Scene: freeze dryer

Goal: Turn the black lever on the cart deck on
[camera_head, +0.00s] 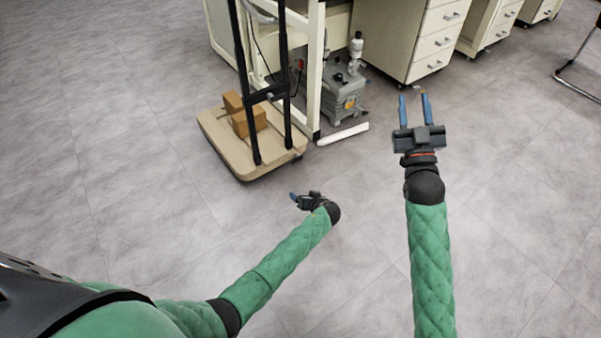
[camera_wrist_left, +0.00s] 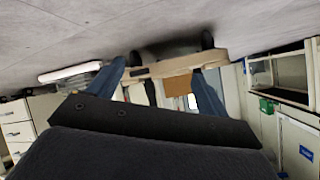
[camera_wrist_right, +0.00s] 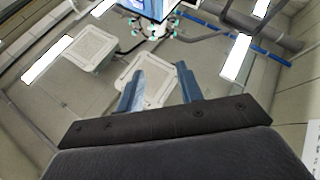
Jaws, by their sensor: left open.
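A low cart with a beige deck (camera_head: 216,128) stands left of centre in the head view, with a tall black handle frame (camera_head: 243,75) rising from it. I cannot make out a separate black lever on the deck. My left gripper (camera_head: 294,198) is on the near side of the cart, apart from it. In the left wrist view the deck (camera_wrist_left: 225,62) appears upside down beyond the open, empty left fingers (camera_wrist_left: 157,68). My right gripper (camera_head: 414,97) is open and empty, well right of the cart; its wrist view (camera_wrist_right: 160,70) faces the ceiling.
Brown boxes (camera_head: 250,122) sit on the deck. Behind it are a cream frame (camera_head: 314,70) and a grey pump (camera_head: 343,98). A white bar (camera_head: 343,134) lies on the floor. Drawer cabinets (camera_head: 400,40) stand at the back. The floor (camera_head: 130,150) in front is clear.

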